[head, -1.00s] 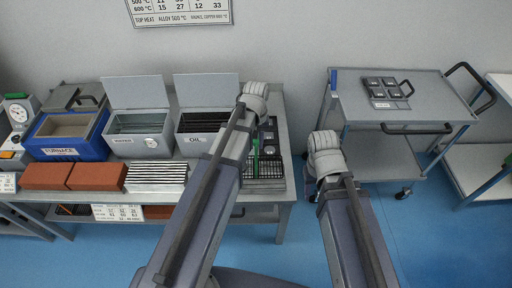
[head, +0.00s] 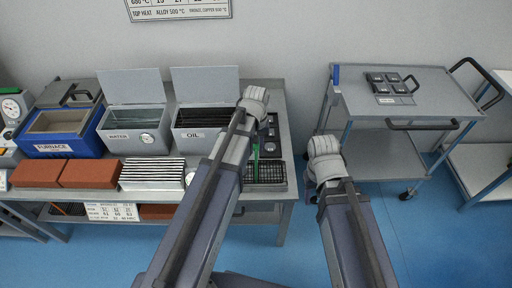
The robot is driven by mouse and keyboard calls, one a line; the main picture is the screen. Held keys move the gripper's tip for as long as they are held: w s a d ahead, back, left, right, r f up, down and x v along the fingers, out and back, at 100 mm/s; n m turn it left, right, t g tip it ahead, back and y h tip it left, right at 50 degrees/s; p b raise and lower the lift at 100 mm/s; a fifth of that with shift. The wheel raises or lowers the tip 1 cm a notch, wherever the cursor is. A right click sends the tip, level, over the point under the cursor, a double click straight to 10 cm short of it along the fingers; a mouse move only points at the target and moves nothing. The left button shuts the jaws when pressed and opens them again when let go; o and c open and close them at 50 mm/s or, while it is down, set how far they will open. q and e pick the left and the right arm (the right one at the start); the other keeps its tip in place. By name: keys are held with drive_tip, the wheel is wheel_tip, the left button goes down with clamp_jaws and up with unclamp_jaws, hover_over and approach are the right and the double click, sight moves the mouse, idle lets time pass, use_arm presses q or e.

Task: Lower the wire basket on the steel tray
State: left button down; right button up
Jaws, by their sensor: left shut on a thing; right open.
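A black wire basket (head: 267,173) with a fine grid shows at the right end of the bench, partly behind my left arm. A thin green upright part (head: 256,150) stands at its left side. A grey rim (head: 291,182) shows around the grid; I cannot tell whether it is the steel tray's or whether the basket touches it. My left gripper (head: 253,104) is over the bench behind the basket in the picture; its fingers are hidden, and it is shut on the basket. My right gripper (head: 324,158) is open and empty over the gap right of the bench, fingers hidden.
The bench also holds an open oil tank (head: 192,137), an open water tank (head: 133,135), a blue furnace (head: 57,144), red bricks (head: 88,173) and a striped metal stack (head: 152,173). A grey trolley (head: 440,95) stands right, its top mostly clear.

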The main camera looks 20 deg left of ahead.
use_arm(q)
drive_tip(key=shift+f+b, duration=0.4)
drive_tip(key=shift+b, duration=0.05)
drive_tip(key=c, duration=0.6)
unclamp_jaws()
drive_tip(key=shift+r, duration=0.15)
wheel_tip(320, 180, up, 8)
drive_tip(key=p, duration=0.8)
drive_tip(key=shift+f, duration=0.2)
drive_tip(key=shift+s+d, duration=0.3)
drive_tip(key=s+d+m+y, duration=0.1)
drive_tip(key=s+d+m, duration=0.6)
drive_tip(key=s+d, duration=0.3)
drive_tip(key=s, duration=0.3)
drive_tip(key=shift+s, duration=0.35)
